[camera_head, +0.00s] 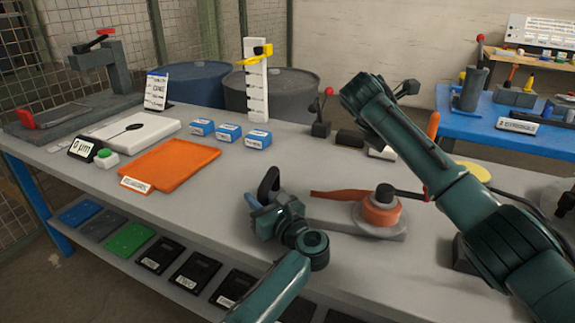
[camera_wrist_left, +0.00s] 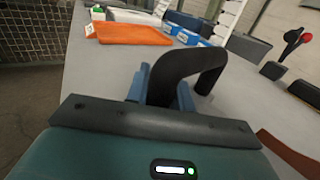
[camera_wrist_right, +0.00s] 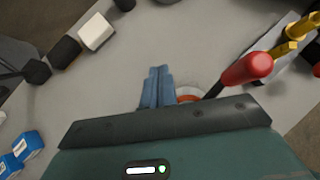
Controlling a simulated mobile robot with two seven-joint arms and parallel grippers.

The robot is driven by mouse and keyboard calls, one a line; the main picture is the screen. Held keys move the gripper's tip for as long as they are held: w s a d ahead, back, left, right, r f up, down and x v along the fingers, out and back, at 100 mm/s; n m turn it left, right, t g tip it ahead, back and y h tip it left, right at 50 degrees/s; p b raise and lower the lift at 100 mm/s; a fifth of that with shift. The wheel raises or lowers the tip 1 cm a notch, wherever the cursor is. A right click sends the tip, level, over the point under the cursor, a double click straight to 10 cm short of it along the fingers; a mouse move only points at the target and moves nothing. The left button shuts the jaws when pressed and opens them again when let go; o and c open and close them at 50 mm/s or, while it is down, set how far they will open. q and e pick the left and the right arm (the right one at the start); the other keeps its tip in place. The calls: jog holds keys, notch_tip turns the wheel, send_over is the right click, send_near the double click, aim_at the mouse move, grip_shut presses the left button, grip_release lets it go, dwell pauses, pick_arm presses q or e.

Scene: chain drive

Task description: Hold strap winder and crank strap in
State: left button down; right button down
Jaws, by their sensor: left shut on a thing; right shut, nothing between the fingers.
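The strap winder has an orange-brown drum (camera_head: 380,213) on a grey base plate (camera_head: 335,218). A red strap (camera_head: 335,194) runs out to its left. A dark crank arm (camera_head: 405,193) extends right from the hub; its red knob (camera_wrist_right: 248,68) shows beside my right gripper. My left gripper (camera_head: 262,200) is shut on a black bent handle (camera_wrist_left: 195,62) left of the drum. The handle's joint to the base is hidden. My right gripper (camera_wrist_right: 157,88) is shut and empty, apart from the knob in the picture; the forearm hides it in the head view.
An orange tray (camera_head: 170,163), several blue boxes (camera_head: 229,132) and a white upright gauge (camera_head: 256,80) stand farther back on the grey table. A red-knobbed lever (camera_head: 322,112) stands behind the winder. A blue table (camera_head: 545,147) is at the right.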

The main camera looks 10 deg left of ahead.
jog(key=s+a+n+t+y, duration=0.25)
jog(key=s+a+n, duration=0.35)
jog(key=a, duration=0.4)
jog(key=s+a+r+m, duration=0.1)
jog(key=s+a+r, duration=0.2)
jog(key=s+r, duration=0.45)
jog(key=a+f+m+t+y, duration=0.2)
jog(key=a+f+m+y, duration=0.4)
jog(key=a+m+y, duration=0.3)
jog(key=shift+m, duration=0.3)
jog(key=c, duration=2.1)
grip_release()
jog(key=shift+c, duration=0.2)
